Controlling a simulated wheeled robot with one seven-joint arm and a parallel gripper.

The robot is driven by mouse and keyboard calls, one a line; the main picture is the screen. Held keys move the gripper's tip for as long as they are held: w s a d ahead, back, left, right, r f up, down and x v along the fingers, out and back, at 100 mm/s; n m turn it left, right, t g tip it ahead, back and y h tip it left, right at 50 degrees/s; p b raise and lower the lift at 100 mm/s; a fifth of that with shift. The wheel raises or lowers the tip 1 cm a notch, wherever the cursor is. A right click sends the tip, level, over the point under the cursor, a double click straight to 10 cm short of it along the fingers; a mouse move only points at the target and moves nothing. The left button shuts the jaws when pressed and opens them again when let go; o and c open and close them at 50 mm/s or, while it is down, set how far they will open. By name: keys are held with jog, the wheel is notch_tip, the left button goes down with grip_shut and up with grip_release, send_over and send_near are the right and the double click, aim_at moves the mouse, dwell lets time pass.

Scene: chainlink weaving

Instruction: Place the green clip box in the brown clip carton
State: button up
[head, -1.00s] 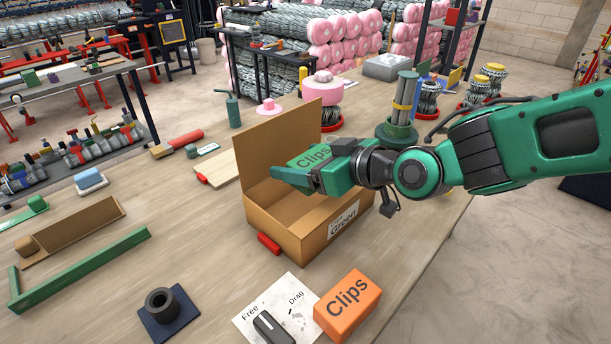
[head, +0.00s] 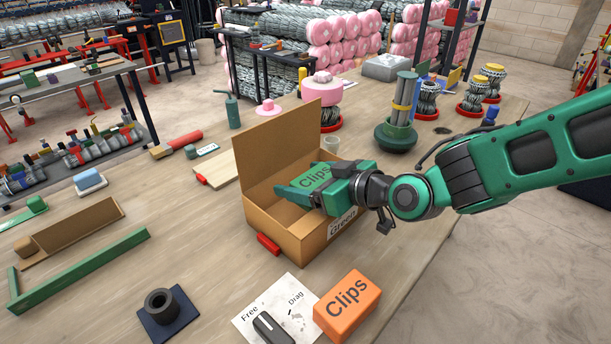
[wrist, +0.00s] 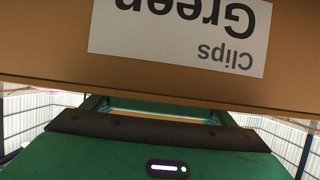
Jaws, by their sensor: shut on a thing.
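The brown clip carton (head: 268,233) stands on the bench with its back flap raised. Its front label reads "Green", and the wrist view shows the label (wrist: 180,30) upside down with "Clips Green". The green clip box (head: 316,177) is held in my gripper (head: 308,186), which is shut on it. The box is over the carton's opening, near rim height. The carton wall and my gripper hide its lower part, so I cannot tell whether it touches the carton floor. The wrist view does not show the box clearly.
An orange Clips box (head: 348,305) sits in front of the carton, beside a Free/Drag sheet (head: 285,305). A small red block (head: 268,243) lies against the carton's front left. A green stand with upright tubes (head: 397,132) is behind my arm.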

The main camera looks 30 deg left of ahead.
jog(key=shift+f, duration=0.3)
jog(key=o, duration=1.2)
jog(key=shift+r, duration=0.3)
jog(key=v, duration=1.2)
jog(key=shift+r, duration=0.3)
